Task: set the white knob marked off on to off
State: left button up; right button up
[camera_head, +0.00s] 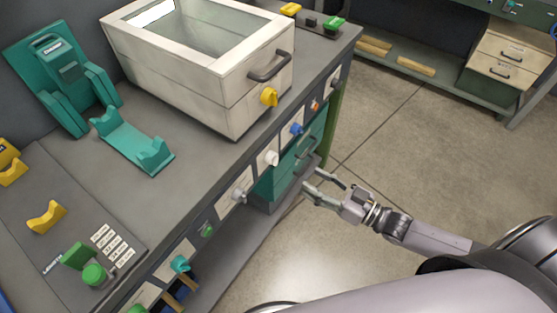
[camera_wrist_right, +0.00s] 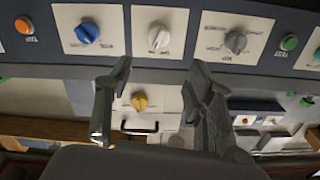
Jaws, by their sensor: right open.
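The white knob (camera_head: 271,158) sits on a pale plate on the bench's front edge, between a blue knob and a grey knob. In the right wrist view the white knob (camera_wrist_right: 158,38) is at top centre on its white plate; its marking is too small to read. My right gripper (camera_head: 308,181) is open and empty, in front of the bench edge and apart from the knob. In the right wrist view the open fingers (camera_wrist_right: 158,78) lie below the white knob in the picture, one to each side. My left gripper is not in view.
A blue knob (camera_head: 296,129) and a grey knob (camera_head: 239,195) flank the white one closely. A green button (camera_head: 206,230) and an orange button (camera_head: 315,105) are on the same edge. Teal drawers (camera_head: 285,178) are under it. The floor (camera_head: 400,150) to the right is clear.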

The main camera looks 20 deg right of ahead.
aim_at(277, 161)
jog(key=x, duration=1.2)
jog(key=shift+w+p, duration=0.15)
jog(key=shift+p, duration=0.15)
jog(key=c, duration=1.2)
jog(key=shift+o, duration=0.2)
jog(key=shift+n, duration=0.4)
jog(key=shift+a+f+n, duration=0.1)
jog(key=shift+n, duration=4)
